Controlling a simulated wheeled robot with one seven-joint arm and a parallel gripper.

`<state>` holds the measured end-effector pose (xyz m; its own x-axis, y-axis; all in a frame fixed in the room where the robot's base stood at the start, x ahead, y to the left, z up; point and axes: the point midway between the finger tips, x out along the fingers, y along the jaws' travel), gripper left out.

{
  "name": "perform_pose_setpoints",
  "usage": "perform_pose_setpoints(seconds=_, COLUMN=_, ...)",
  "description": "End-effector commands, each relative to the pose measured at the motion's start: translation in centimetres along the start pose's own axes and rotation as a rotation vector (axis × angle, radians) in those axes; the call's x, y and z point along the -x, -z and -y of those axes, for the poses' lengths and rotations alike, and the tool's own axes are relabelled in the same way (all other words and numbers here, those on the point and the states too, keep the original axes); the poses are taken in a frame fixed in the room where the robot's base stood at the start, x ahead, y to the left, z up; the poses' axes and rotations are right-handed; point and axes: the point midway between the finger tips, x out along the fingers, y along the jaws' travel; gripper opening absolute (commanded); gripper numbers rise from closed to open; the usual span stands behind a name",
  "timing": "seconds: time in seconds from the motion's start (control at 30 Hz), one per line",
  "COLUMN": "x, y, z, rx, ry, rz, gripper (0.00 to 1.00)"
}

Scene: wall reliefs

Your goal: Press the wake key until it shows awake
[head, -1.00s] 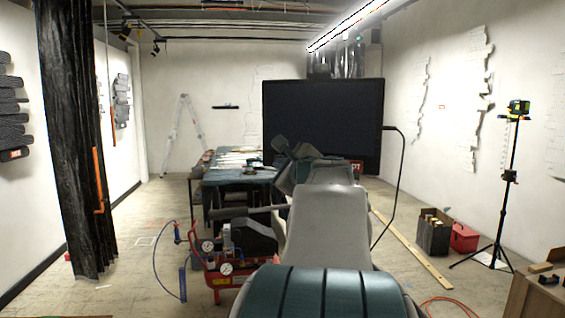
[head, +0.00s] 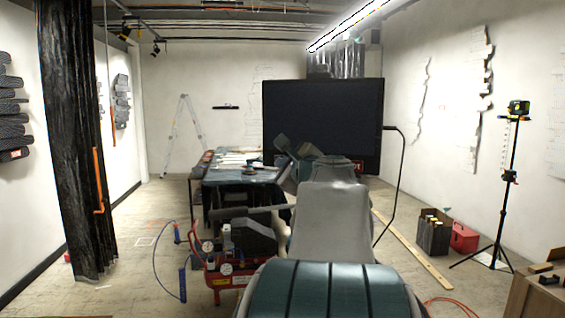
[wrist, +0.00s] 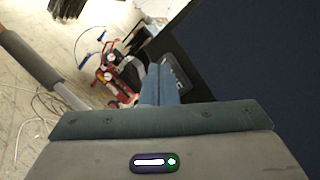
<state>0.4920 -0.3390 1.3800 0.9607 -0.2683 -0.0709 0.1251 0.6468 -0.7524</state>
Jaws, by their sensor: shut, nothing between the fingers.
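A large dark panel (head: 322,115) like a switched-off screen stands ahead in the head view. It fills the right of the wrist view (wrist: 250,60). A small dark patch with pale marking (wrist: 176,76) sits on its edge, right beside my fingertips; I cannot tell whether they touch it. A red label (head: 358,165) shows low on the panel in the head view, partly behind my arm. I cannot make out a wake key or an awake sign. My gripper (wrist: 158,72) is shut and empty, its blue-grey fingers together. In the head view my arm hides part of the panel's lower edge.
A red compressor (head: 225,268) with a blue hose stands on the floor at left. A cloth-covered table (head: 238,178) is behind it. A black cable (head: 402,165) hangs from the panel's right side. A tripod (head: 505,200) and red toolbox (head: 464,238) stand at right.

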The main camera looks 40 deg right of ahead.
Motion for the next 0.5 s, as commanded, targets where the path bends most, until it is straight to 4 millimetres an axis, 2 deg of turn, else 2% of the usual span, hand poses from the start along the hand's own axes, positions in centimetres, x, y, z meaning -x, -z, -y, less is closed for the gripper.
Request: perform_pose_setpoints(seconds=0.5, x=-0.45, y=0.32, z=0.31, rx=0.0, ry=0.0, rz=0.0, gripper=0.0)
